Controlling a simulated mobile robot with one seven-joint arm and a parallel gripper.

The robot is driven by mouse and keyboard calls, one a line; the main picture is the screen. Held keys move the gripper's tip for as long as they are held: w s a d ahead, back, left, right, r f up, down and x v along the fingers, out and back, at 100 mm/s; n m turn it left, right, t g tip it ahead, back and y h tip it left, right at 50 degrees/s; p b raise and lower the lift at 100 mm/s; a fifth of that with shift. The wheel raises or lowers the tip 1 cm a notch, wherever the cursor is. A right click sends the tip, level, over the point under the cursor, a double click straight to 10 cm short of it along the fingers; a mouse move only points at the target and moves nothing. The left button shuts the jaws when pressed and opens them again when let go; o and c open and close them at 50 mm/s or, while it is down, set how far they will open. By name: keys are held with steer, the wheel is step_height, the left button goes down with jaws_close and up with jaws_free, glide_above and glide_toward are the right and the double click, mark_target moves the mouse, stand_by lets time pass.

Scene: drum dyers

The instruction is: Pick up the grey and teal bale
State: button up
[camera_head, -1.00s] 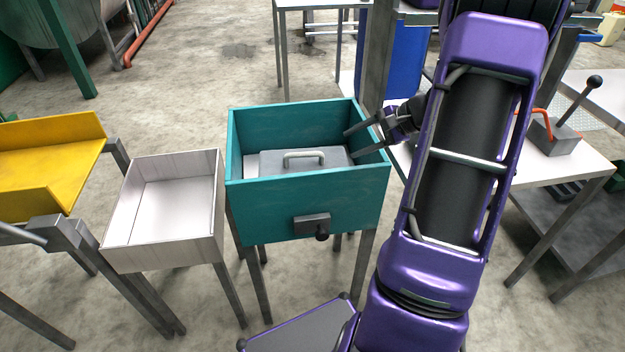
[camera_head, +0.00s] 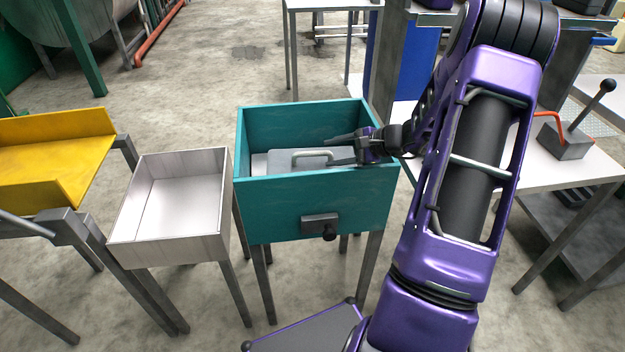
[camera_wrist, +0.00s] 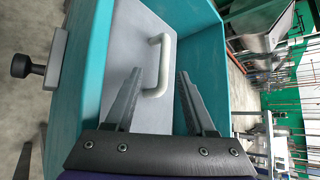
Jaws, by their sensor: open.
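A teal open-topped box (camera_head: 315,205) stands on legs in the middle of the head view. Inside it lies a flat grey slab (camera_head: 281,161) with a pale handle (camera_head: 297,155) on top. I make out no separate grey and teal bale; anything under the slab is hidden. My gripper (camera_head: 328,152) is open and empty over the right part of the box, its fingers pointing left toward the handle. In the wrist view the handle (camera_wrist: 165,62) shows between and beyond the fingertips (camera_wrist: 160,73). I cannot tell whether they touch it.
The box's walls rise around the slab, and a dark knob (camera_head: 329,232) sticks out from its front. A whitish empty tray (camera_head: 170,247) stands close on the left, with a yellow trough (camera_head: 60,150) beyond. A white table (camera_head: 570,170) with a lever stands at right.

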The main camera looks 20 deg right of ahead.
mark_target(314, 152)
steer(key=shift+w+r+x, duration=0.1)
steer(key=shift+r+x, duration=0.05)
steer(key=shift+x, duration=1.35)
steer(key=shift+w+r+x, duration=0.1)
steer(key=shift+w+x, duration=0.05)
steer(key=shift+x, duration=1.3)
steer(key=shift+d, duration=0.1)
jaws_close()
steer(key=shift+r, duration=0.2)
